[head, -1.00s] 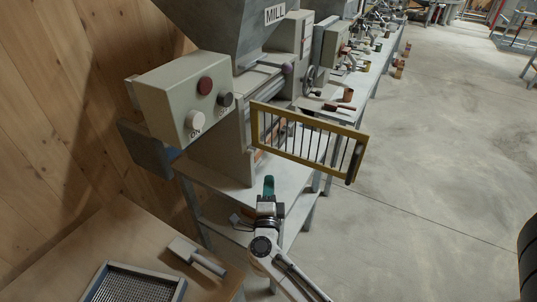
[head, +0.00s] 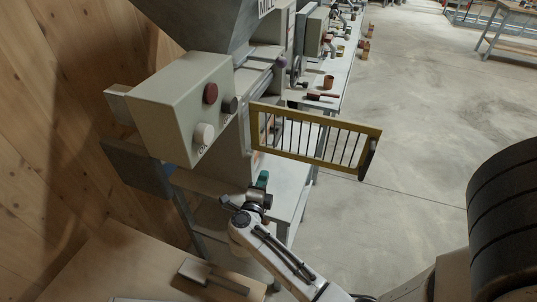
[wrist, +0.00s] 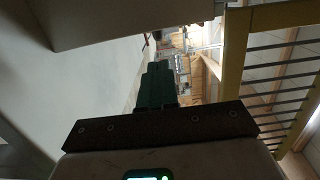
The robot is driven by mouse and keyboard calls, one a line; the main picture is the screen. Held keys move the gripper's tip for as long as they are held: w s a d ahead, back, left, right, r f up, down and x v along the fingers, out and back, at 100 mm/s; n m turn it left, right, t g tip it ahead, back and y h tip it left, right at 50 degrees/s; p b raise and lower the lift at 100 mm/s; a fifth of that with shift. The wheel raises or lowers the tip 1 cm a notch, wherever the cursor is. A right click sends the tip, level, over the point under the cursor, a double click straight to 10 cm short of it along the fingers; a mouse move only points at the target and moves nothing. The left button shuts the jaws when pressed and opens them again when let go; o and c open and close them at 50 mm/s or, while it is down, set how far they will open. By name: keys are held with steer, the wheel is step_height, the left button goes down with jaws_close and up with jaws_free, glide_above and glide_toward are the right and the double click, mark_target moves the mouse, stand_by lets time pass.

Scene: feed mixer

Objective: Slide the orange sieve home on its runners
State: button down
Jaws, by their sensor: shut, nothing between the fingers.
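My gripper (head: 262,180) has teal fingers pointing up, shut and empty. It is in front of the mill's lower part, below the yellow barred guard (head: 315,152), and touches nothing that I can see. In the wrist view the shut fingers (wrist: 157,85) are in the middle, with the yellow guard frame (wrist: 234,50) to their right. A small orange patch (head: 256,161) shows low on the mill behind the guard's left end; it may be the sieve, but the guard and mill hide most of it. Its runners cannot be made out.
The guard stands out from the mill over the aisle, with a dark handle (head: 367,158) at its free end. A control box (head: 185,105) with knobs juts out left of my gripper. A wooden table (head: 120,265) is at the lower left.

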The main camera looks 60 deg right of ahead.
steer(key=w+d, duration=0.2)
steer(key=d, duration=0.8)
steer(key=shift+w+d, duration=0.15)
steer(key=shift+d, duration=0.15)
steer(key=shift+w+d+r, duration=0.1)
steer(key=shift+w+d, duration=0.05)
steer(key=shift+d, duration=0.8)
